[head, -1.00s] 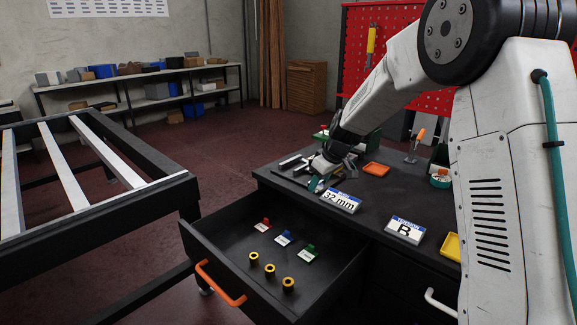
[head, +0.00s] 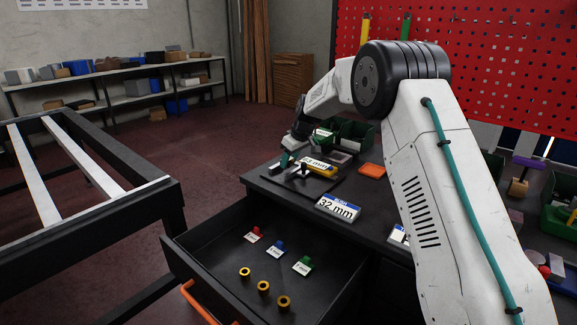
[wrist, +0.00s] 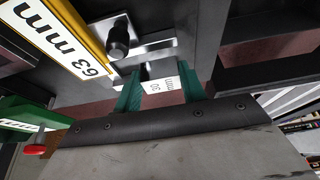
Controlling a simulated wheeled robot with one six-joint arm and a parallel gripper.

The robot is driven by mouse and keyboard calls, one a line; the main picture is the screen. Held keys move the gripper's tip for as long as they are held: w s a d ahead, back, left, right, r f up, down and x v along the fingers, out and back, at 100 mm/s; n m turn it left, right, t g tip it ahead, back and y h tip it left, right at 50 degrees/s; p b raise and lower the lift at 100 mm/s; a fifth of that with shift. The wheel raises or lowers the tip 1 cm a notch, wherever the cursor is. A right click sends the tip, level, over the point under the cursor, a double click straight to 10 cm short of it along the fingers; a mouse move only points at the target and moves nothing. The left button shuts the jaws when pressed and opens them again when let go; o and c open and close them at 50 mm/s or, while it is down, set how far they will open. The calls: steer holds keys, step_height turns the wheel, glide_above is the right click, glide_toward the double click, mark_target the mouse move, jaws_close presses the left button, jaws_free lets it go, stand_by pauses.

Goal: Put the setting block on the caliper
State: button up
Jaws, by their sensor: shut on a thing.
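The caliper (wrist: 152,47) shows in the wrist view as bright steel with a black knob, just beyond the fingertips. I cannot tell whether block and caliper touch. In the head view my gripper (head: 287,160) is low over the far left part of the dark bench, by a dark plate (head: 312,185); the block is not clear there.
A yellow-edged 63 mm sign (head: 320,169) stands close beside the caliper. A 32 mm sign (head: 338,207) is nearer. Green bins (head: 357,131) and an orange tray (head: 371,170) lie behind. An open drawer (head: 225,262) holds brass rings and coloured tags.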

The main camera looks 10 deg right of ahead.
mark_target(288, 165)
steer(key=w, duration=0.2)
steer(key=shift+w+f, duration=0.15)
steer(key=shift+w, duration=0.15)
steer(key=shift+f, duration=1.7)
steer(key=shift+f, duration=0.15)
steer(key=o, duration=1.2)
steer(key=v, duration=1.2)
steer(key=shift+r, duration=0.25)
